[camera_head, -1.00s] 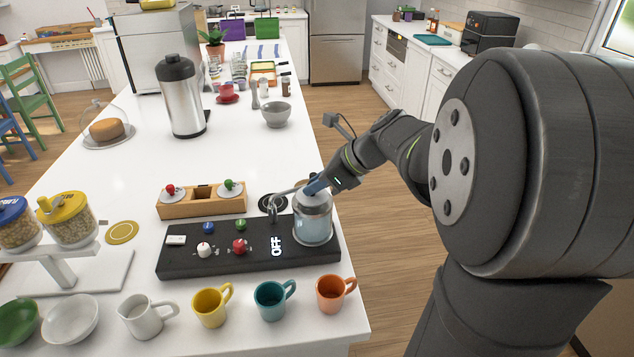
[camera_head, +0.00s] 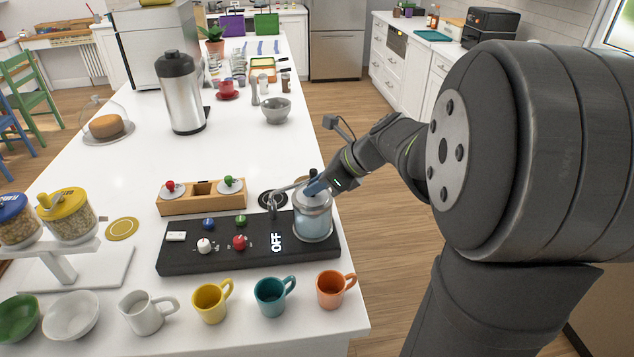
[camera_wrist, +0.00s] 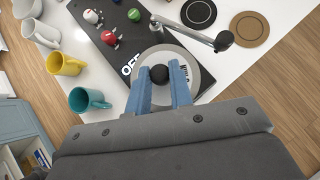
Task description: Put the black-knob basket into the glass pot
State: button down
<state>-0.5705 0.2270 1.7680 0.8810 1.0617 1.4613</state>
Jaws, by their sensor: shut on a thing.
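The glass pot (camera_head: 313,226) stands upright on the right end of the black control panel (camera_head: 205,258), with bluish contents showing through its wall. My gripper (camera_head: 315,187) is at the top of the pot. In the wrist view its blue fingers are closed on the black knob of the basket (camera_wrist: 159,74). A pale round disc (camera_wrist: 203,76) shows around and below the knob. The basket's body is hidden, so I cannot tell how deep it sits in the pot.
A metal spout arm (camera_head: 273,205) reaches beside the pot. A wooden rack (camera_head: 203,203) holds baskets with red and green knobs; its middle is empty. Several mugs, including an orange one (camera_head: 335,289), line the front. The counter's right edge is close to the pot.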

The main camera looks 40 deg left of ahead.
jog(key=c, duration=1.2)
grip_release()
jog(key=shift+d+r, duration=0.1)
jog(key=v, duration=1.7)
jog(key=shift+d, duration=0.1)
jog(key=x, duration=1.7)
jog(key=shift+a, duration=0.2)
